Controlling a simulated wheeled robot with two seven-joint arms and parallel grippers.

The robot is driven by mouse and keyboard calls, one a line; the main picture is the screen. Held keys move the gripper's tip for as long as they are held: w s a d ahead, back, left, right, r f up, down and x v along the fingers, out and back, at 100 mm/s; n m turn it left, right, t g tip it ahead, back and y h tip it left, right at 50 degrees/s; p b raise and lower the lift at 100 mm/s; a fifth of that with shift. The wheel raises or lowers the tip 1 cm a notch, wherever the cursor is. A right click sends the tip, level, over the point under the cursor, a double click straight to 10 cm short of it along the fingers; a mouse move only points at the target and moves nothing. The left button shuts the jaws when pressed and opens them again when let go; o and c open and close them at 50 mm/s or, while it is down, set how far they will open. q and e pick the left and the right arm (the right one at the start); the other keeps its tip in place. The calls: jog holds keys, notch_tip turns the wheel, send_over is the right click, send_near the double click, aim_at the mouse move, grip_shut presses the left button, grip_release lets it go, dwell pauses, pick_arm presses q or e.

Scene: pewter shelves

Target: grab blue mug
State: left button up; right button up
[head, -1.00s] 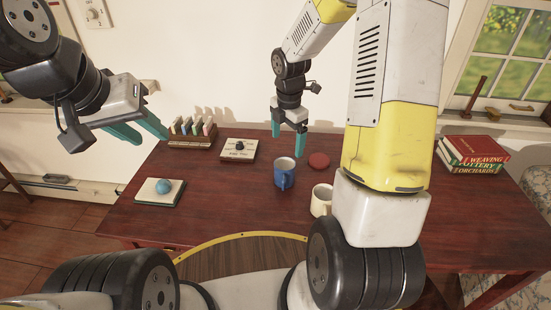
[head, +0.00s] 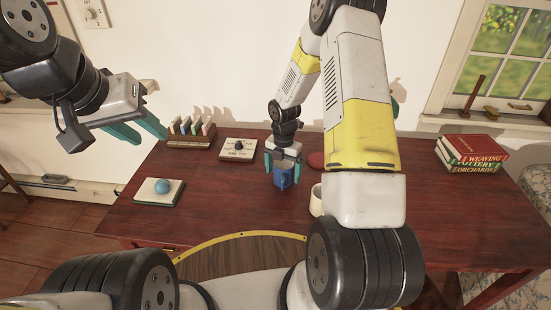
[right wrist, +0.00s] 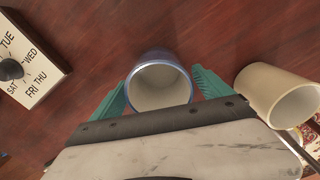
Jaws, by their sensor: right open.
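The blue mug (head: 281,180) stands upright on the dark red wooden table (head: 220,205), partly hidden by my right gripper in the head view. My right gripper (head: 283,175) is open and lowered over the mug, with one teal finger on each side of it. In the right wrist view the mug (right wrist: 160,82) shows its pale, empty inside between the two teal fingers. I cannot tell whether the fingers touch it. My left gripper (head: 145,132) is above the table's left side, empty, with its teal fingers apart.
A cream mug (head: 317,200) is close to the right, partly behind my arm; it also shows in the right wrist view (right wrist: 275,93). A day-dial block (head: 238,149) is to the left.

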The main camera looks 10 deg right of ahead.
jog(key=c, duration=1.8)
